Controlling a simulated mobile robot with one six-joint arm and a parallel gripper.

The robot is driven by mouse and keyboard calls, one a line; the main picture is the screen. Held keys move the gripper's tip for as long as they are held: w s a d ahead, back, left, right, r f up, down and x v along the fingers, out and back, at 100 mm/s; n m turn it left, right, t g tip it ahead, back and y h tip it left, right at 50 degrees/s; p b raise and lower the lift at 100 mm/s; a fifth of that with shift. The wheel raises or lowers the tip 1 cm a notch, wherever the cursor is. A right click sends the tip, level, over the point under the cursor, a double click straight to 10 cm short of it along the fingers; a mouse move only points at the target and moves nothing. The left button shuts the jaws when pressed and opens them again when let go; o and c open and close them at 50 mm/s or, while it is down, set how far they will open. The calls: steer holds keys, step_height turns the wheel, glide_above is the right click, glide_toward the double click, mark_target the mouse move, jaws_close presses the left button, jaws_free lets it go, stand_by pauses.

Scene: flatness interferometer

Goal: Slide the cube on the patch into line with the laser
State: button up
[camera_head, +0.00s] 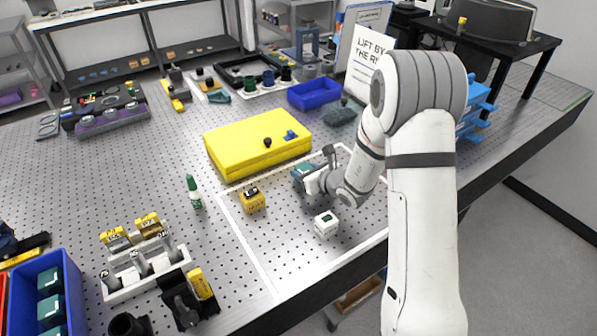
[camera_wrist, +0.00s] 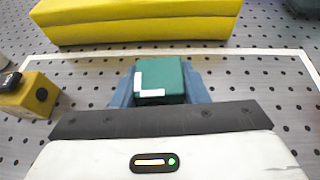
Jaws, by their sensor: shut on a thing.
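A dark green cube (camera_wrist: 161,82) with a white L mark on its top sits between the blue fingers of my gripper (camera_wrist: 160,88). My gripper is shut on it, with a finger on each side. In the head view the cube (camera_head: 303,171) shows at the tip of my gripper, low over the far part of the patch (camera_head: 285,228), a white-outlined area of the perforated bench. I cannot tell whether the cube touches the bench. A yellow block (camera_head: 253,201) with a dark top and a white block (camera_head: 326,225) with a dark green window stand on the patch. No laser beam is visible.
A large yellow case (camera_head: 257,143) lies just beyond the patch. A blue bin (camera_head: 75,292) with several green cubes and a white rack (camera_head: 143,272) are at the front left. The patch's near middle is clear.

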steer(key=o, duration=1.2)
steer(key=shift+s, duration=0.1)
steer(key=b+v, duration=0.1)
steer(key=v, duration=0.6)
steer(key=shift+s+d+r+b, duration=0.1)
steer(key=shift+s+d+b, duration=0.15)
steer(key=shift+d+b, duration=0.05)
